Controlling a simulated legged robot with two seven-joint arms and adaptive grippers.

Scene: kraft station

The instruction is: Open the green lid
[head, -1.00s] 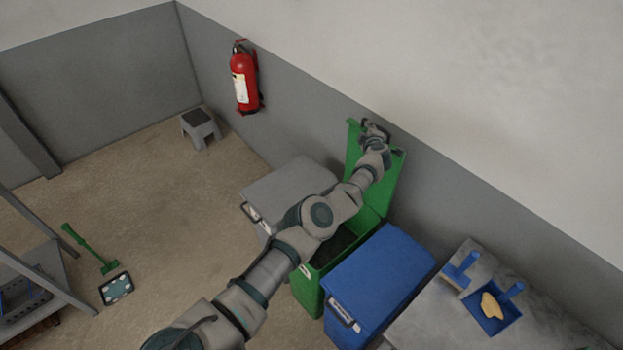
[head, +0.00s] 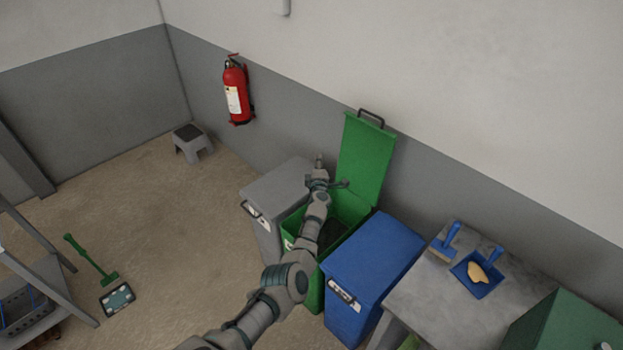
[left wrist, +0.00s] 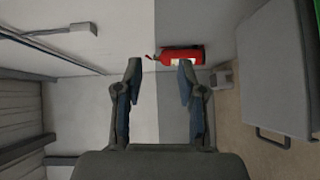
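The green lid (head: 366,160) stands upright against the wall in the head view, with its dark handle (head: 371,117) at the top edge. The green bin (head: 312,281) below it is open, and its dark inside shows. My left gripper (head: 331,167) is over the bin's left side, in front of and to the left of the lid, apart from the handle. In the left wrist view the left gripper (left wrist: 160,72) has its two fingers spread with nothing between them. My right gripper is in neither view.
A grey bin (head: 275,190) stands left of the green bin and a blue bin (head: 372,265) right of it, both closed. A grey table (head: 445,310) holds a blue brush and dustpan. A red fire extinguisher (head: 237,92) hangs on the wall.

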